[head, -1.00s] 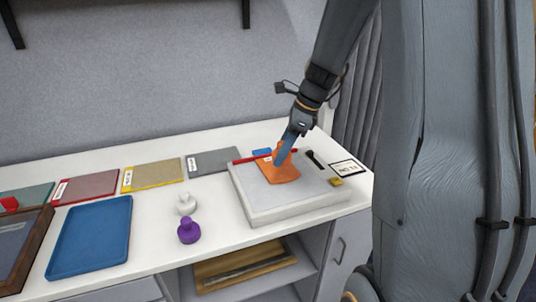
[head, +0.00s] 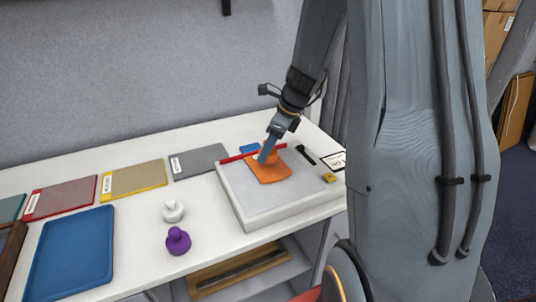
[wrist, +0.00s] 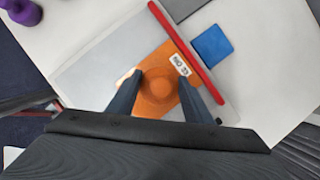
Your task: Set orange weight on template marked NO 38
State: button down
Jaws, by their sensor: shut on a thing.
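The orange template (head: 270,174) is a flat orange sheet lying on the pale grey slab (head: 240,202), against a red bar. In the wrist view the template (wrist: 162,54) carries a white label (wrist: 181,64) starting with NO; its digits are hard to read. The orange weight (wrist: 155,88) is round with a knob and shows over the template. My gripper (wrist: 160,84) is shut on the weight, one finger on each side. In the head view my gripper (head: 266,151) is at the template's back part. Whether the weight touches the template cannot be told.
The red bar (head: 236,157) crosses the slab's back, with a blue block (head: 249,148) behind it. White (head: 173,211) and purple (head: 178,241) weights stand left of the slab. A blue tray (head: 72,255) and grey (head: 199,160), yellow (head: 134,179) and red (head: 60,196) sheets lie farther left.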

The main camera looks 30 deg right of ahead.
jog(key=shift+f, duration=1.15)
jog(key=shift+f, duration=0.1)
jog(key=c, duration=0.9)
grip_release()
jog(key=b+v, duration=0.1)
jog(key=v, duration=1)
jog(key=s+a+f+n+h, duration=0.1)
jog(key=s+a+n, duration=0.3)
jog(key=n, duration=0.4)
jog(key=s+a+f+n+g+h, duration=0.1)
jog(key=s+a+f+n, duration=0.3)
jog(key=n, duration=0.5)
jog(key=s+a+f+n+g+h, duration=0.1)
jog(key=s+a+f+n, duration=0.1)
jog(key=s+a+n, duration=0.3)
jog(key=shift+s+a+f+n, duration=0.15)
jog(key=shift+s+n, duration=0.2)
jog(key=shift+n, duration=0.5)
jog(key=shift+s+a+f+n, duration=0.15)
jog(key=shift+s+n, duration=0.2)
jog(key=shift+n, duration=0.5)
jog(key=shift+s+a+f+n, duration=0.15)
jog(key=shift+s+n, duration=0.25)
jog(key=shift+n, duration=0.4)
